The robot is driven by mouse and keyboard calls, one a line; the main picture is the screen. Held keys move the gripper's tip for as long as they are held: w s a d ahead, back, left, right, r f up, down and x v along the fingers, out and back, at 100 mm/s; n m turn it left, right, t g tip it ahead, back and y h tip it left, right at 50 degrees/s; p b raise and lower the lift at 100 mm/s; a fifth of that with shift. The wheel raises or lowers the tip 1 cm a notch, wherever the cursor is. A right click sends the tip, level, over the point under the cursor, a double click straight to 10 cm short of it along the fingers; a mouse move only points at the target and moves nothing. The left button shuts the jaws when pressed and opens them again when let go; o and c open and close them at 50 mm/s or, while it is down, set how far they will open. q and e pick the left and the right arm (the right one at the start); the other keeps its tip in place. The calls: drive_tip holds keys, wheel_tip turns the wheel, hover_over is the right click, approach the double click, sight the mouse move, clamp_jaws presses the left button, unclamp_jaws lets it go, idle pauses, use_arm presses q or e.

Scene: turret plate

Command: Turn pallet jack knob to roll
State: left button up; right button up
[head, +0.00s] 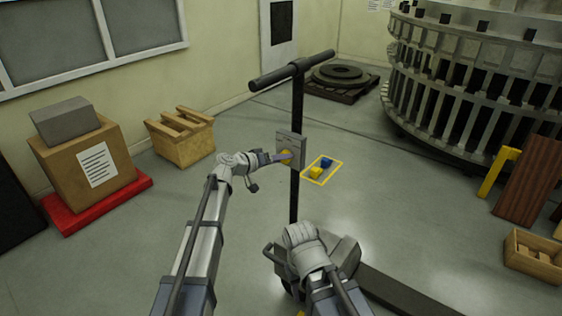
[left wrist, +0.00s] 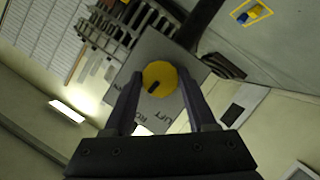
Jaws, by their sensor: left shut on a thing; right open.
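The pallet jack's yellow knob (head: 286,157) sits on a grey plate (head: 297,142) fixed to the jack's dark upright post (head: 294,205). My left gripper (head: 277,157) is at the plate, shut on the knob. In the left wrist view, the round knob (left wrist: 160,78) is between the two fingers of the left gripper (left wrist: 160,84). Its dark pointer mark slants down and left, roughly towards a partly hidden label beginning "RO". A "LIFT" label lies to the right of that one. My right gripper (head: 278,262) is open, low beside the post, away from the knob.
The jack's T-handle (head: 292,70) rises above the plate. A yellow floor outline (head: 338,163) with blue and yellow blocks lies behind. A cardboard box (head: 80,162) on a red pallet and a wooden crate (head: 182,138) stand left. A large toothed ring structure (head: 470,85) fills the back right.

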use_arm(q)
drive_tip(key=shift+n+h, duration=0.3)
drive_tip(key=shift+n, duration=0.1)
idle(0.3)
drive_tip(key=o, duration=1.4)
drive_tip(key=p+v, duration=0.1)
drive_tip(key=v, duration=0.6)
drive_tip(key=shift+s+a+r+p, duration=0.1)
drive_tip(key=shift+s+a+p, duration=0.1)
drive_tip(key=shift+a+p, duration=0.2)
